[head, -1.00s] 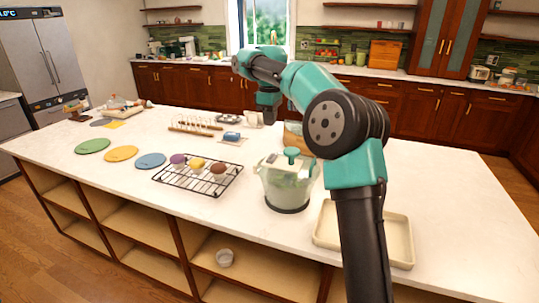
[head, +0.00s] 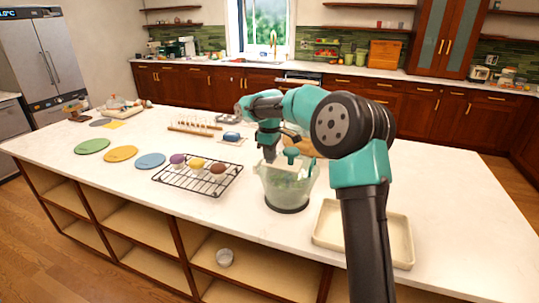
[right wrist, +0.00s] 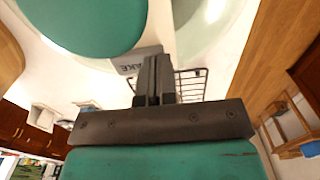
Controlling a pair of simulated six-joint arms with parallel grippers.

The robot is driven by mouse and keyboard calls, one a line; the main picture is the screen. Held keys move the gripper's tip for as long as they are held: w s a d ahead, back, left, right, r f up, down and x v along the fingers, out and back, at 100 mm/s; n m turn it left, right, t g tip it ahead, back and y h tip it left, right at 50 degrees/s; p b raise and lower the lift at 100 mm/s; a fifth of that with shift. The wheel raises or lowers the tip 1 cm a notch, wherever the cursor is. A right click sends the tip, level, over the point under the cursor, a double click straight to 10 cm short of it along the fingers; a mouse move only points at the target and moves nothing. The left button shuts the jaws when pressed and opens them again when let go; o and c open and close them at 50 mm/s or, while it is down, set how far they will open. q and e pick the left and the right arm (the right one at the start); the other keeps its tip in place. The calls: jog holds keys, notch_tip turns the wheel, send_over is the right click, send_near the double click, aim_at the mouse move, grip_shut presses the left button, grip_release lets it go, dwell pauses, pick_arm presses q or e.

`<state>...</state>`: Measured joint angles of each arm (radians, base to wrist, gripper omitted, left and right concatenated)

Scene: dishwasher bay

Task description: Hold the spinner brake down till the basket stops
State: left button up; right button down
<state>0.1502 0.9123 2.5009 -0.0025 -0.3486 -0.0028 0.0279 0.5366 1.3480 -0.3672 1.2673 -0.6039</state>
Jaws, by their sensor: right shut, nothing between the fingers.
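The salad spinner (head: 287,192) stands on the white island, a clear bowl with a pale green basket inside and a teal knob (head: 291,153) on top. My right gripper (head: 269,157) is shut and empty, pointing down at the lid's left edge beside the knob. In the right wrist view the shut fingers (right wrist: 154,65) are over or close to a grey brake tab (right wrist: 131,64) with letters ending in "AKE". The fingers cover part of the tab, and I cannot tell whether they touch it. The knob fills the top left there (right wrist: 85,22). My left gripper is out of view.
A black wire rack (head: 198,176) with several small coloured items lies left of the spinner. A cream tray (head: 401,238) lies to the right, partly behind my arm. Coloured round mats (head: 121,153) lie farther left. The island's front left is clear.

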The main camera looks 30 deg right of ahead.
jog(key=shift+f, duration=1.15)
jog(key=shift+s+a+f, duration=0.1)
dwell(0.7)
notch_tip(320, 180, up, 15)
dwell(0.6)
jog(key=shift+f, duration=0.1)
